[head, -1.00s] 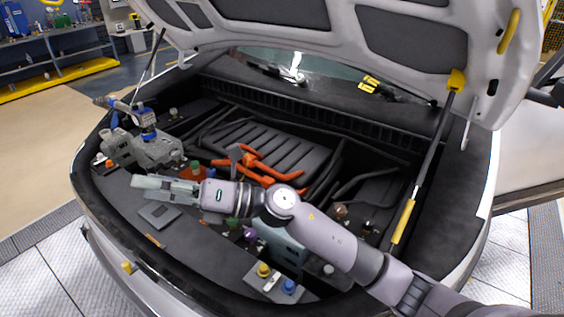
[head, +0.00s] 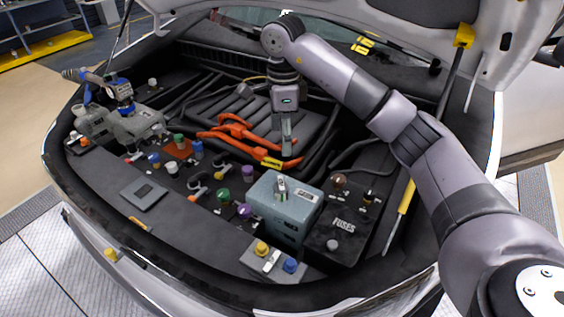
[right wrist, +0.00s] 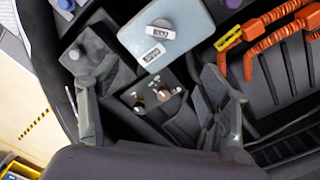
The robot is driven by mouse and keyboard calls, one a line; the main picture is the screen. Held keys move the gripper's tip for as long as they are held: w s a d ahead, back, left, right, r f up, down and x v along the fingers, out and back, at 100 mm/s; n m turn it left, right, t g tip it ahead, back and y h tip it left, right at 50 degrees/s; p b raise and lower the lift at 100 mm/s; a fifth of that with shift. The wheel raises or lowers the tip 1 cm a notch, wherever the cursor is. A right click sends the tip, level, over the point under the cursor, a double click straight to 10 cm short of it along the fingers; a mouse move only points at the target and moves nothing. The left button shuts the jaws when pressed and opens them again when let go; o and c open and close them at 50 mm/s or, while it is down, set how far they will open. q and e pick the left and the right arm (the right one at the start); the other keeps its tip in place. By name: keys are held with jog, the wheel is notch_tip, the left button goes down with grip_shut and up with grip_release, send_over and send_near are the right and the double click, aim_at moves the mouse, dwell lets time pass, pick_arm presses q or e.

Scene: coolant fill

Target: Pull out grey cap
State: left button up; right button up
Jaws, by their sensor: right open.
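My right gripper (head: 287,150) points down above the orange cables, beyond the blue-grey box. In the right wrist view the gripper (right wrist: 158,92) is open and empty, its fingers wide apart. My left gripper is not in view.
The blue-grey box (head: 285,210) with a latch on top stands beside the FUSES box. Orange cables (head: 235,132) cross the middle. Several coloured caps line the front.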

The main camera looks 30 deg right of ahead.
aim_at(283, 182)
notch_tip(283, 182, down, 16)
jog(key=p, duration=0.3)
jog(key=shift+f, duration=0.1)
jog(key=shift+c, duration=0.5)
jog(key=c, duration=1.1)
jog(key=o, duration=0.6)
jog(key=shift+c, duration=0.2)
jog(key=c, duration=0.4)
jog(key=shift+w+n+b, duration=0.1)
jog(key=shift+n+b, duration=0.95)
jog(key=shift+n, duration=0.45)
